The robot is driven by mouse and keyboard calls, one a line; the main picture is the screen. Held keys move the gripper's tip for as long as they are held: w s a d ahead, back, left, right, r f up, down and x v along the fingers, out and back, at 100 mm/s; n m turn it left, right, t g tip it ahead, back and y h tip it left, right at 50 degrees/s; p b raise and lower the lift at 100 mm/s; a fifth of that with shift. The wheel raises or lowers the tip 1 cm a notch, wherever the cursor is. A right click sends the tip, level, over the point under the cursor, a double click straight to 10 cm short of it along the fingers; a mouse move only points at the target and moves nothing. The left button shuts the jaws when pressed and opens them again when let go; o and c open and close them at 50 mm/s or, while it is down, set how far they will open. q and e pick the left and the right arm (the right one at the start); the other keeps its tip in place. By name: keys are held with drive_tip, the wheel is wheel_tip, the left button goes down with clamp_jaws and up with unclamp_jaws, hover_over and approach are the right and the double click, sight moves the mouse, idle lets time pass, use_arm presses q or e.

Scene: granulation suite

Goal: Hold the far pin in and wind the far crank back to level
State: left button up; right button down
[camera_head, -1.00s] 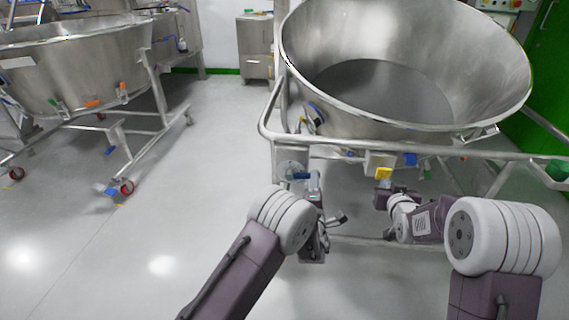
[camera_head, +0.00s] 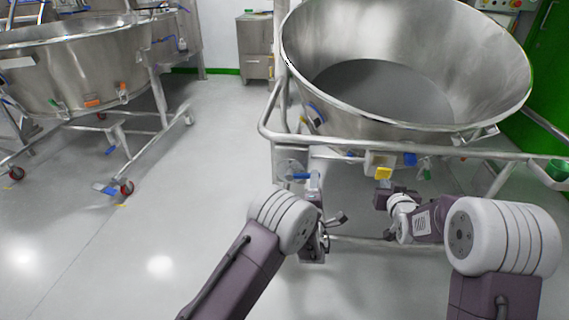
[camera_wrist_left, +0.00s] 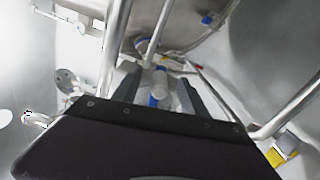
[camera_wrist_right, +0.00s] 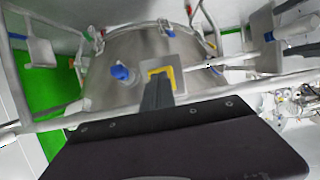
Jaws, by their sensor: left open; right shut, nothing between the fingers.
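A crank with a blue part (camera_head: 298,177) sits beside a round plate at the near left corner of the bowl's frame. My left gripper (camera_head: 316,188) is at this crank, partly hidden by my wrist. In the left wrist view, its open fingers (camera_wrist_left: 158,88) stand on either side of a white and blue handle (camera_wrist_left: 158,97). I cannot tell if they touch it. A yellow piece (camera_head: 383,173) hangs under the front rail. My right gripper (camera_head: 382,196) is just below it. In the right wrist view, its shut fingers (camera_wrist_right: 160,80) overlap the yellow-edged square (camera_wrist_right: 168,70); contact is unclear.
A large steel bowl (camera_head: 330,100) sits in a tubular frame with a front rail (camera_head: 350,146). Blue (camera_head: 409,159) and green (camera_head: 424,174) pieces hang right of the yellow one. Another wheeled bowl (camera_head: 85,65) stands left. The floor between is clear.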

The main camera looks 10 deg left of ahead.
sight(384, 175)
drive_tip(key=shift+w+a, duration=0.2)
drive_tip(key=shift+w, duration=1.8)
use_arm(q)
clamp_jaws()
